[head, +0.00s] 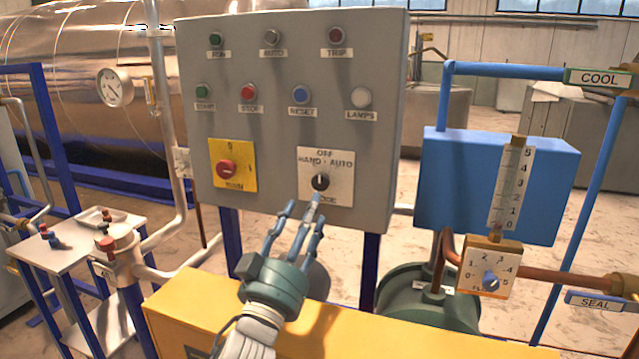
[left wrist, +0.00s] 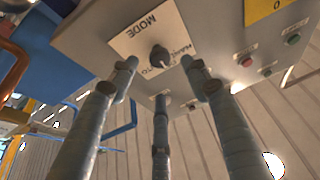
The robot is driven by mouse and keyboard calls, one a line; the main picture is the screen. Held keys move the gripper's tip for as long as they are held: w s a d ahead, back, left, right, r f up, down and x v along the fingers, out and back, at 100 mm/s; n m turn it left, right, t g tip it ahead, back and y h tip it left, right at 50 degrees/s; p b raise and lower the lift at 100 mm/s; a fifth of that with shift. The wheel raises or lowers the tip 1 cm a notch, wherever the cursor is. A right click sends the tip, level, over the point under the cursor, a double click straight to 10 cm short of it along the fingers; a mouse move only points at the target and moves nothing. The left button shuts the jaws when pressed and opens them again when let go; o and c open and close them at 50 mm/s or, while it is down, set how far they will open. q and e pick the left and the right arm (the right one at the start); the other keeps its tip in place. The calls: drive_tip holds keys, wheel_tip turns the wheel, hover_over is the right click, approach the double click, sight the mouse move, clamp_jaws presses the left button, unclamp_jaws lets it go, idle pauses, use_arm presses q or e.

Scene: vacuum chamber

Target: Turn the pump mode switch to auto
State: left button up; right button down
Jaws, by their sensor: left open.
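The pump mode switch (head: 320,181) is a round black knob on a white plate (head: 340,160) at the lower right of the grey panel. The plate reads HAND, OFF and AUTO, with MODE beneath, partly hidden by a finger in the head view. The knob's pale mark seems to point at OFF. My left gripper (head: 306,211) is open and empty, just below and in front of the switch. In the left wrist view its three spread fingers (left wrist: 160,78) surround the knob (left wrist: 160,56) in the picture; I see no clear contact. My right gripper is not in view.
The grey panel (head: 290,70) also carries several lamps and buttons, and a red main switch (head: 227,168) on a yellow plate left of the mode switch. A yellow cabinet (head: 190,295) stands below. A blue box with a gauge (head: 510,185) and pipes are to the right.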

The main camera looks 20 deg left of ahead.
sight(320, 187)
use_arm(q)
drive_tip(key=p+x, duration=0.1)
drive_tip(key=x, duration=0.4)
drive_tip(key=shift+w, duration=0.15)
drive_tip(key=shift+p+x, duration=0.4)
drive_tip(key=shift+x, duration=0.7)
drive_tip(key=shift+f, duration=0.1)
drive_tip(key=c, duration=1.1)
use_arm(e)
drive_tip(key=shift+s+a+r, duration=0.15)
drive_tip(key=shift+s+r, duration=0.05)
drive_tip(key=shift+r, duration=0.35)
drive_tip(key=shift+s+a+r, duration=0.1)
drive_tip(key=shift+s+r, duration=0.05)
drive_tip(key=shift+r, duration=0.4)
